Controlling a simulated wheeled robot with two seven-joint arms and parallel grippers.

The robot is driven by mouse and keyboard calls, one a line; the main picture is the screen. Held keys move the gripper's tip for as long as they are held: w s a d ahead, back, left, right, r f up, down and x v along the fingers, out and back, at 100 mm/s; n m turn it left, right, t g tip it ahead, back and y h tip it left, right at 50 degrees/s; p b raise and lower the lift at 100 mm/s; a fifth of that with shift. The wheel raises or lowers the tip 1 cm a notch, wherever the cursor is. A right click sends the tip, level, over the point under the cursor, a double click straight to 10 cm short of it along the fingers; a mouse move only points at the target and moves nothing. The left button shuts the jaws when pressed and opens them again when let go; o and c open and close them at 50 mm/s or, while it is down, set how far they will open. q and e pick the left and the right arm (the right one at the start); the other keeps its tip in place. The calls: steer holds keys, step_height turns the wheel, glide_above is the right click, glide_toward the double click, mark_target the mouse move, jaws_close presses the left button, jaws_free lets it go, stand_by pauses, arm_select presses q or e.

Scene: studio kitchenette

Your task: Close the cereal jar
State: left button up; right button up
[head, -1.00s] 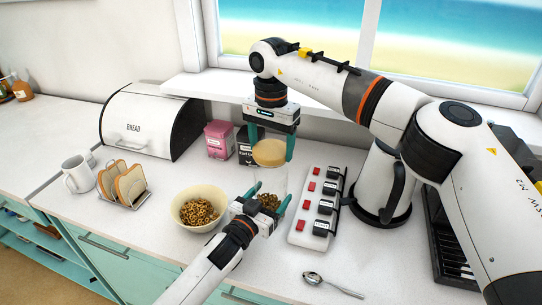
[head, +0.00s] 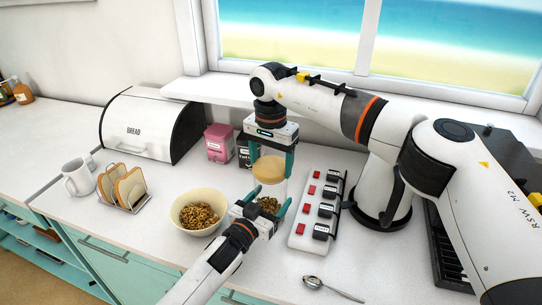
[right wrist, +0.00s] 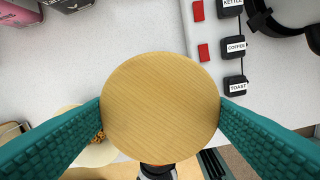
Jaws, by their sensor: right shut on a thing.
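The clear cereal jar (head: 270,192) stands on the counter with brown cereal in its lower part. My left gripper (head: 264,206) has its teal fingers on either side of the jar, low down, and looks shut on it. My right gripper (head: 270,172) is above the jar, pointing down, shut on the round wooden lid (head: 268,166). The lid is level at the jar's mouth; I cannot tell whether it is fully seated. In the right wrist view the lid (right wrist: 160,106) sits between both fingers and hides the jar.
A bowl of cereal rings (head: 200,212) stands left of the jar, and a power strip (head: 318,208) lies close on its right. A pink tin (head: 219,143) and a dark box (head: 243,148) stand behind. A spoon (head: 330,288) lies in front.

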steer(key=shift+f, duration=0.9)
stand_by(1.0)
steer(key=shift+r, duration=0.45)
steer(key=shift+s+d+f, duration=0.1)
steer(key=shift+f, duration=0.6)
stand_by(1.6)
steer(key=shift+r, duration=0.1)
steer(key=shift+r, duration=0.45)
steer(key=shift+r, duration=0.45)
